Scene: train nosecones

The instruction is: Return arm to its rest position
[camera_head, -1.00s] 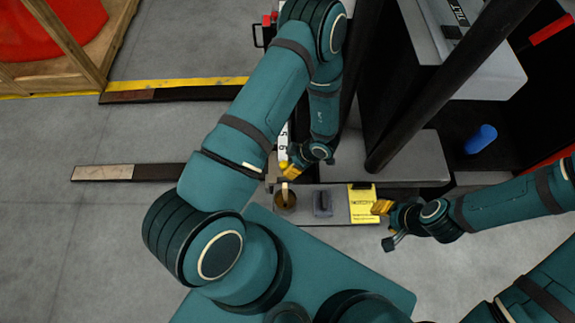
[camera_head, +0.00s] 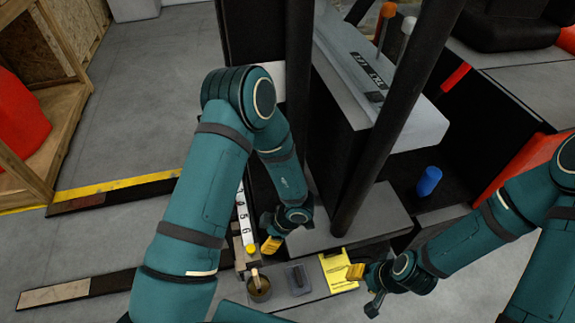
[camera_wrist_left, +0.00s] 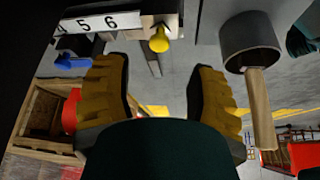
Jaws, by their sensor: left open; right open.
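My left gripper (camera_head: 269,246) hangs over the left end of the small grey tray, its yellow fingers pointing down-left. In the left wrist view its two ribbed yellow fingers (camera_wrist_left: 160,105) are wide apart with nothing between them. My right gripper (camera_head: 356,272) is at the tray's right end, beside a yellow note (camera_head: 338,268). Its jaws are small in the picture, and no held thing shows. The cup also shows at the right of the left wrist view (camera_wrist_left: 250,42).
A numbered white strip (camera_head: 243,215) with a yellow knob stands left of my left gripper. Dark posts (camera_head: 385,110) and a grey box (camera_head: 400,125) rise between the arms. A blue cylinder (camera_head: 428,181) stands behind my right arm. Open floor (camera_head: 110,235) lies at left.

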